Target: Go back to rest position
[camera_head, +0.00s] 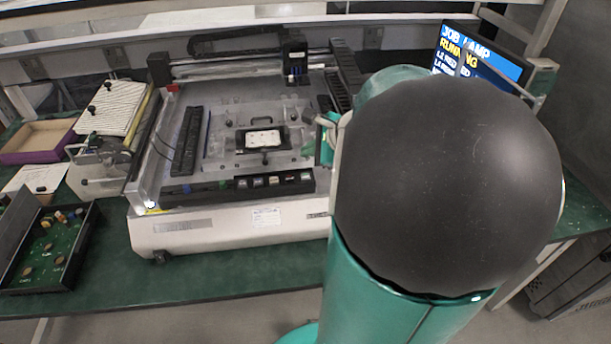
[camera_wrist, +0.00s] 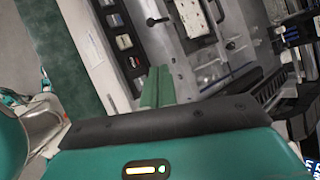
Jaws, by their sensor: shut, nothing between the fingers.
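My gripper (camera_wrist: 157,88) shows in the wrist view as two green fingers pressed together with nothing between them. In the head view its tip (camera_head: 326,138) shows just left of my large dark arm joint, which hides most of the wrist. The gripper is over the right part of a white bench machine (camera_head: 230,232). A small dark plate with a white top (camera_head: 262,138) lies in the middle of the machine bed, left of the gripper and apart from it. The wrist view shows this plate (camera_wrist: 196,15) at the top.
The machine stands on a green table (camera_head: 200,286). A monitor (camera_head: 482,58) is behind my arm at right. At left are a black tray of parts (camera_head: 50,250), a purple-edged box (camera_head: 35,140) and a ribbed white device (camera_head: 112,107). A dark panel with buttons (camera_head: 240,187) crosses the machine front.

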